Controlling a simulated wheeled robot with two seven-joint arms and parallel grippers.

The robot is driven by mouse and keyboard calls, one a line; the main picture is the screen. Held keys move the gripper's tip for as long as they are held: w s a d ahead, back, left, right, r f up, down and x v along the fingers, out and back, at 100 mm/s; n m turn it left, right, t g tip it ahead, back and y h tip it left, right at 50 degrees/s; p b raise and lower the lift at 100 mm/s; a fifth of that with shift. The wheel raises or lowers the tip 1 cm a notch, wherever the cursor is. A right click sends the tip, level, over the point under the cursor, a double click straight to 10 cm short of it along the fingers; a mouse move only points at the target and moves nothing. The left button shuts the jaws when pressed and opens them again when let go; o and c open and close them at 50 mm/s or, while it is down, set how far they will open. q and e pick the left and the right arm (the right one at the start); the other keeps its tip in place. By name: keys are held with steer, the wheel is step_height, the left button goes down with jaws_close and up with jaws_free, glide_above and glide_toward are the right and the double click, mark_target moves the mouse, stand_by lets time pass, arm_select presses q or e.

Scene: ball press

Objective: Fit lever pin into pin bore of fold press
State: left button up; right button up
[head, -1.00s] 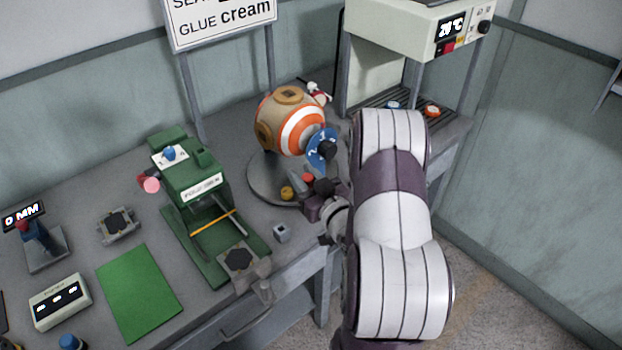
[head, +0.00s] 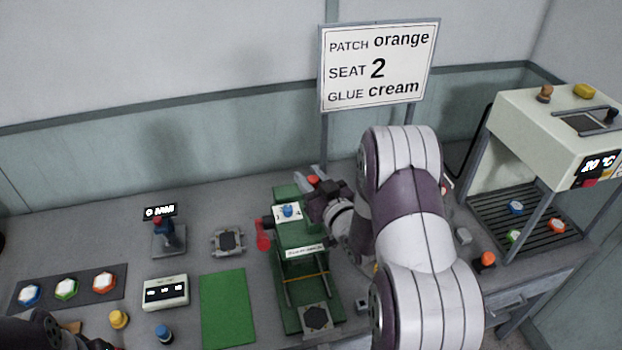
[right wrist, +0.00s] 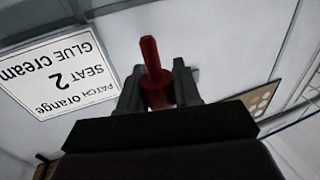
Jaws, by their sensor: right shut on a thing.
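The green fold press (head: 290,235) stands mid-table with a white-and-blue top plate and a red lever part (head: 262,236) hanging at its left side. My right gripper (head: 310,186) is just behind and right of the press head, apart from it as far as I can tell. It is shut on the red lever pin (right wrist: 153,72), whose narrow end sticks out past the fingers in the right wrist view. In the head view only a red bit shows at the jaws. The pin bore cannot be made out. A dark part of my left arm shows at the lower left; its jaws are unclear.
A sign (head: 378,65) stands behind my right arm. A green mat (head: 227,308), a small clamp plate (head: 228,242) and a switch box (head: 165,292) lie left of the press. A heater machine (head: 550,130) stands at the right.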

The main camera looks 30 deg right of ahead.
step_height(320, 180, down, 6)
steer(key=b, duration=0.5)
steer(key=shift+b, duration=0.4)
steer(key=shift+b, duration=0.4)
stand_by(0.9)
steer(key=shift+f+b, duration=2.2)
steer(key=shift+f, duration=0.15)
steer(key=o, duration=1.1)
steer(key=shift+r, duration=0.1)
steer(key=shift+s, duration=0.1)
